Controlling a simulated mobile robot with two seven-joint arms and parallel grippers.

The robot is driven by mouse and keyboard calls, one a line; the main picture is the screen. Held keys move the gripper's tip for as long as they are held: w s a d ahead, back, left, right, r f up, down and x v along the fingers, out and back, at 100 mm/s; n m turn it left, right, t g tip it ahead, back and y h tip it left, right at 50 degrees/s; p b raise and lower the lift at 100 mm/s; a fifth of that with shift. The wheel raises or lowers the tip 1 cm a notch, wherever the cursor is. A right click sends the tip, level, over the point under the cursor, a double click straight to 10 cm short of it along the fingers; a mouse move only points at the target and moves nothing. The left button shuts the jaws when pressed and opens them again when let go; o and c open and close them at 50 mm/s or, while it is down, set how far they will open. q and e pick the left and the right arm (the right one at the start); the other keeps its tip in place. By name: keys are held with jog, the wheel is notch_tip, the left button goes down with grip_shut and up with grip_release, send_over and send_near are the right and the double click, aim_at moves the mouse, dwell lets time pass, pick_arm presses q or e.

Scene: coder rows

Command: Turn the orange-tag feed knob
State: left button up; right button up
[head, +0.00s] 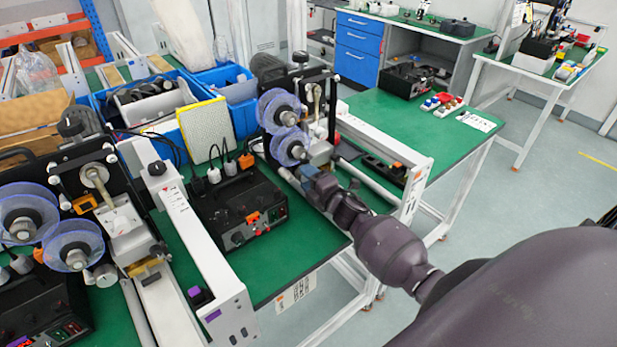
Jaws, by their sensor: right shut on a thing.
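My right arm comes in from the lower right and reaches to the front of the right-hand coder unit. My right gripper (309,173) is at the lower front of that unit, below its two clear blue-rimmed reels (285,128). It is shut on a small part there, which looks to be the feed knob; the fingers hide most of it. An orange tag (417,176) is on the end of the white rail beside this unit. My left gripper is not in view.
A black control box (237,206) with knobs and an orange mark stands left of my gripper. Another coder unit with a silver knob (105,275) and a white rail with purple tags (195,292) are at left. Green bench is bare in front of the box.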

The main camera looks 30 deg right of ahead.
dwell(0.3)
jog(key=o, duration=0.9)
jog(key=s, duration=1)
jog(key=shift+s+d, duration=0.4)
